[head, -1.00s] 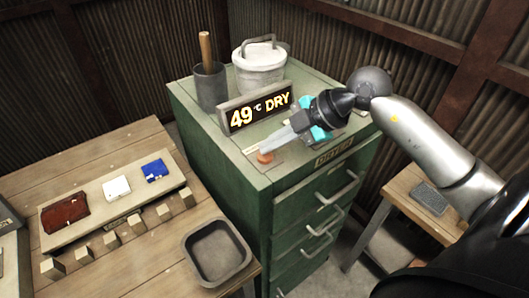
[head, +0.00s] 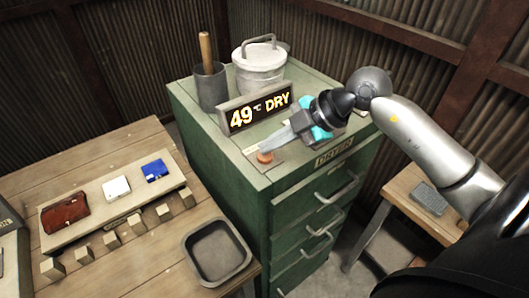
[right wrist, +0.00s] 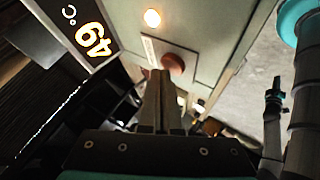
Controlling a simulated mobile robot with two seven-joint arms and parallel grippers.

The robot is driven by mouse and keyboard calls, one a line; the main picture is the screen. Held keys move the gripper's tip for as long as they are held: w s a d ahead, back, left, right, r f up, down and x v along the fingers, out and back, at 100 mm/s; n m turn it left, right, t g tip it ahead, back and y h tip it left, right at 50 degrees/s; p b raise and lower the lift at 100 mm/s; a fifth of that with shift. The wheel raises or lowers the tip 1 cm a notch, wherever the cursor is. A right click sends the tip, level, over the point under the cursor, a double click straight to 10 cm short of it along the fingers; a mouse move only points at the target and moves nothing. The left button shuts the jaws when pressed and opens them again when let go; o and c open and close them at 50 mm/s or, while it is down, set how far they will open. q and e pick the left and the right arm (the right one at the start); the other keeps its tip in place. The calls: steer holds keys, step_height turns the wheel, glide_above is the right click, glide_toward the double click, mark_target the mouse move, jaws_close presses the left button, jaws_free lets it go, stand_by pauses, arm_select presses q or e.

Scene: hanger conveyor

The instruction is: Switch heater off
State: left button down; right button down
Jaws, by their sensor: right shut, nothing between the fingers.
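The heater is the green dryer cabinet (head: 230,160), labelled DRYER on its front edge. A display (head: 256,108) on its top reads 49 °C DRY, and part of it shows in the right wrist view (right wrist: 90,35). A round reddish-orange button (head: 265,156) sits at the top's front-left corner; it also shows in the right wrist view (right wrist: 173,63). My right gripper (head: 270,148) is shut and empty, its fingertips right by the button. In the right wrist view the fingertips (right wrist: 158,75) are just short of the button; I cannot tell whether they touch. My left gripper is not in view.
A grey cup with a wooden handle (head: 211,87) and a lidded white pot (head: 259,68) stand behind the display. A wooden table (head: 140,260) at left holds a grey tray (head: 217,250) and a rack with red, white and blue items. A lit lamp (right wrist: 152,18) shows near the button.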

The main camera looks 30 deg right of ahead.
mark_target(271, 155)
steer(key=shift+f, duration=0.15)
steer(key=shift+f, duration=0.35)
stand_by(0.4)
steer(key=shift+r+p, duration=0.45)
steer(key=shift+p, duration=0.2)
step_height(271, 155, up, 6)
steer(key=p, duration=0.6)
steer(key=shift+p, duration=0.4)
